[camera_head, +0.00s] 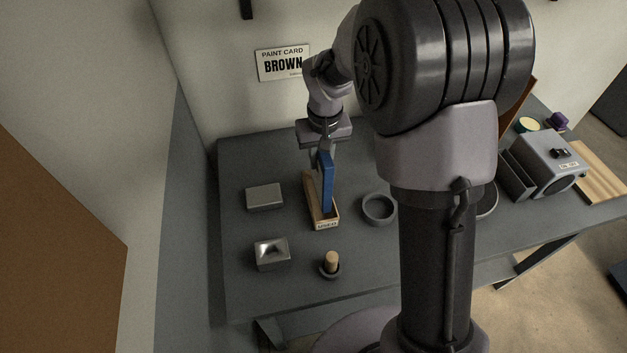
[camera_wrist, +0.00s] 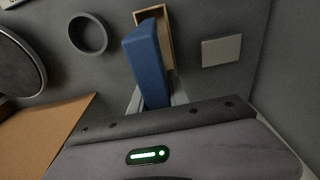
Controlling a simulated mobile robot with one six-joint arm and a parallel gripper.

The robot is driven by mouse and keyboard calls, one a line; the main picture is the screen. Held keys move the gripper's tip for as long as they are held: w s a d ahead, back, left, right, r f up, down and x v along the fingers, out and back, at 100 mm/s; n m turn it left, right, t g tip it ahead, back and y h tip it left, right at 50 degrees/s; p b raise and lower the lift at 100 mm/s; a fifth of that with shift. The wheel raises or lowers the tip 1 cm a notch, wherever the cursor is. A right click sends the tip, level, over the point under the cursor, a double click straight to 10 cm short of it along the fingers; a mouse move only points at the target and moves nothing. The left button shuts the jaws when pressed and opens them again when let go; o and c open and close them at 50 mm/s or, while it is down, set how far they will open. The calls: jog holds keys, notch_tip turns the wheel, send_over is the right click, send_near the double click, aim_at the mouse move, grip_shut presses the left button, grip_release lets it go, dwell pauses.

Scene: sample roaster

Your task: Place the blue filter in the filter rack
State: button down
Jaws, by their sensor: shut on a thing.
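The blue filter (camera_head: 327,183) is a flat blue slab, held upright in my gripper (camera_head: 322,150). In the wrist view the filter (camera_wrist: 146,62) stands between the two fingers, which are closed on it. The filter rack (camera_head: 333,223) looks like a narrow open wooden box with a small label on its front end. The filter's lower end overlaps the rack in the head view; I cannot tell whether it is inside or just above. In the wrist view the rack (camera_wrist: 169,38) shows beyond the filter, its near part hidden.
A grey block (camera_head: 264,196) lies left of the rack. A metal piece with a hollow top (camera_head: 271,254) and a small cup with a wooden peg (camera_head: 331,262) stand in front. A dark ring-shaped bowl (camera_head: 379,209) is close on the right. A grey machine (camera_head: 548,160) stands farther right.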

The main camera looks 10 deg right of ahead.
notch_tip(320, 180, down, 5)
jog(key=shift+a+r+b, duration=0.1)
jog(key=shift+r+b, duration=0.1)
jog(key=shift+b, duration=0.55)
jog(key=shift+r, duration=0.15)
jog(key=c, duration=1.3)
grip_release()
jog(key=shift+f, duration=0.2)
jog(key=shift+o, duration=0.2)
